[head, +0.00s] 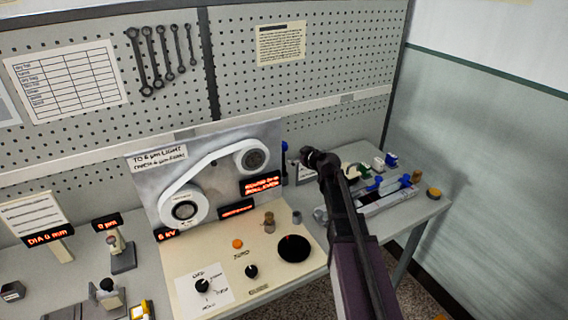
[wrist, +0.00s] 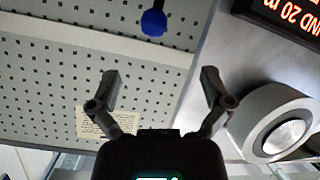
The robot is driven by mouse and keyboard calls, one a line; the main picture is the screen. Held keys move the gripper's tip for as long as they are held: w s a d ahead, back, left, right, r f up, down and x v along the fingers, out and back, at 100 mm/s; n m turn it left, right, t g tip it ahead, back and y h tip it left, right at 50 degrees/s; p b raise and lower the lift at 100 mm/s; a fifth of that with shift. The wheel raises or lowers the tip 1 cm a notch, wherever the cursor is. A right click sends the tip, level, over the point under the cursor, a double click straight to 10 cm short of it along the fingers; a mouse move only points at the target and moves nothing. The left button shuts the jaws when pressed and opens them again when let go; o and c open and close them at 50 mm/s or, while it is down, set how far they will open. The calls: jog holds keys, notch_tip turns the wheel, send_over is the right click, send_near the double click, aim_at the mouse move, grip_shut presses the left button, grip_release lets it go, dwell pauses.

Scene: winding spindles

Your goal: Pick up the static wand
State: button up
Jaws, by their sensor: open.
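A slim upright rod with a blue top (head: 284,147), which looks like the static wand, stands at the right edge of the machine's back panel. In the wrist view its rounded blue end (wrist: 153,22) shows at the top centre, beyond my fingertips, and the rest runs out of frame. My gripper (wrist: 160,80) is open, with nothing between its two fingers. In the head view my gripper (head: 308,157) is just right of the rod, seen from behind my arm, and its fingers are hard to make out. The gripper and the rod look apart.
The winding machine's panel (head: 222,150) with a white belt and rollers stands left of my gripper. One roller (wrist: 282,130) is close to the right finger in the wrist view. Pegboard (head: 310,65) rises behind. Blue-handled items (head: 374,184) and small parts crowd the bench at right.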

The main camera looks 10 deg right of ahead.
aim_at(285, 148)
jog(key=shift+w+d+r, duration=0.2)
jog(key=shift+w+d, duration=0.05)
jog(key=shift+w, duration=0.05)
jog(key=shift+w, duration=0.1)
jog(key=shift+b+x, duration=1.5)
jog(key=shift+x, duration=2.75)
jog(key=shift+b+x, duration=0.9)
jog(key=shift+x, duration=1.7)
jog(key=shift+r, duration=0.1)
grip_shut()
